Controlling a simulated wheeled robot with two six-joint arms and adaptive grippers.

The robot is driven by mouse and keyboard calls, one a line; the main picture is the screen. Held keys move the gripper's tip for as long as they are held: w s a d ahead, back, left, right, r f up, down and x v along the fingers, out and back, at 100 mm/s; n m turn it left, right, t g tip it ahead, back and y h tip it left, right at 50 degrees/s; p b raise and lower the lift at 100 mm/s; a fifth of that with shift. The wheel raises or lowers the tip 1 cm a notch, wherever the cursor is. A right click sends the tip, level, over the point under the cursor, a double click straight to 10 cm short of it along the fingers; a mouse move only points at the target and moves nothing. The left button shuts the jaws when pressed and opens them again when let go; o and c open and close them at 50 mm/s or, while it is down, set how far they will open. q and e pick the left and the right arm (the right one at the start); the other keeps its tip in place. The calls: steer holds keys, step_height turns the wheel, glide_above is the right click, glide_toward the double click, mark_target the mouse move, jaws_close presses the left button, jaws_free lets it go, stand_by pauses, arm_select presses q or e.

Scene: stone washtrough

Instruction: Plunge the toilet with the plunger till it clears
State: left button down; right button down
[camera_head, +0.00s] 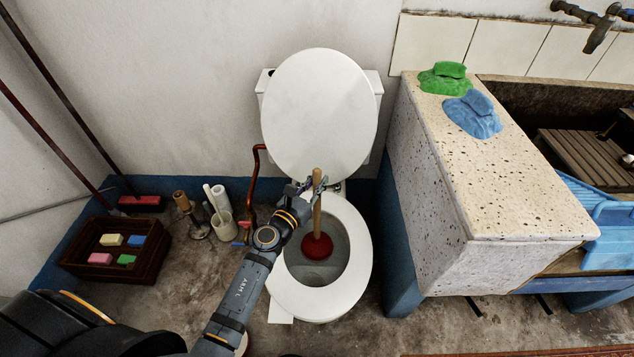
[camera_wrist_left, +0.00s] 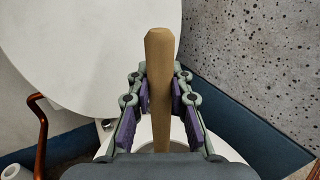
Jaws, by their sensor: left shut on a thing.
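The white toilet (camera_head: 357,270) stands against the back wall with its lid (camera_head: 320,100) raised. The plunger (camera_head: 317,245) is upright in the bowl, its red rubber cup down inside and its wooden handle pointing up. Whether the cup seals against the drain cannot be told. My left gripper (camera_head: 313,188) is shut around the upper part of the handle. The left wrist view shows the handle (camera_wrist_left: 158,75) between the two finger pads, its top end standing clear above them. My right gripper is not in view.
A speckled stone washtrough (camera_head: 510,190) stands close at the right, with green (camera_head: 445,78) and blue cloths (camera_head: 472,115) on top. At the left are a copper pipe (camera_head: 254,190), a white brush holder (camera_head: 222,225) and a wooden crate (camera_head: 150,265) with coloured blocks. Mop handles lean at far left.

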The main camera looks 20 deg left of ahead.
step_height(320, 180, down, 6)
steer(key=b, duration=0.6)
stand_by(0.4)
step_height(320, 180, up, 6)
steer(key=p, duration=0.6)
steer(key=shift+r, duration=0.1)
